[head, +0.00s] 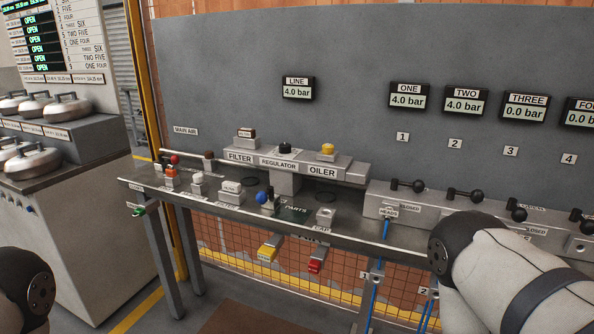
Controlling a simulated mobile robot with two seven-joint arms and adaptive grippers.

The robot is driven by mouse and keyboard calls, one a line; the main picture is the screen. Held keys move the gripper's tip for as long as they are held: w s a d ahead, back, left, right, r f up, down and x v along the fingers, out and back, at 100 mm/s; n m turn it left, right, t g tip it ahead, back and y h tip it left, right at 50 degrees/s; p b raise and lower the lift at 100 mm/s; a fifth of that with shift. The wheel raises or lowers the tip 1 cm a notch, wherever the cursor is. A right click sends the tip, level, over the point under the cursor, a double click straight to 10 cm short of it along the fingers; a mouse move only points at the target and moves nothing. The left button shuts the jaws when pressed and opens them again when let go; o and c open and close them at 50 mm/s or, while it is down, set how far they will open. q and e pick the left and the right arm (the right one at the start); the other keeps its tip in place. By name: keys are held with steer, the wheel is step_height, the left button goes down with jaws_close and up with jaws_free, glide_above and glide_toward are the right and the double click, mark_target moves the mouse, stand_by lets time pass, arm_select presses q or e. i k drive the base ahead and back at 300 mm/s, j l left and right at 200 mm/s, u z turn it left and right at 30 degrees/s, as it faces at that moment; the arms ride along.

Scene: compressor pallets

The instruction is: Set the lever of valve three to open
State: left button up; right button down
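The lever of valve three (516,210) is a short black handle with a ball end on the grey valve block at the right. It points toward the front of the bench, unlike the levers of valve one (408,185) and valve two (465,195), which lie along the block to the right. The gauge marked THREE (525,107) reads 0.0 bar; the gauges ONE (408,96) and TWO (466,100) read 4.0 bar. Part of my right arm is in front of the block at the lower right. Neither gripper is in view.
The lever of valve four (581,219) is near the right edge, also turned frontward. The grey bench (335,228) carries a filter, regulator and oiler row (282,164) and small parts. Blue hoses (387,230) hang in front. A counter with lidded pots (60,107) stands left.

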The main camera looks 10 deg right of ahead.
mark_target(516, 210)
steer(key=l+z, duration=0.15)
steer(key=z, duration=1.4)
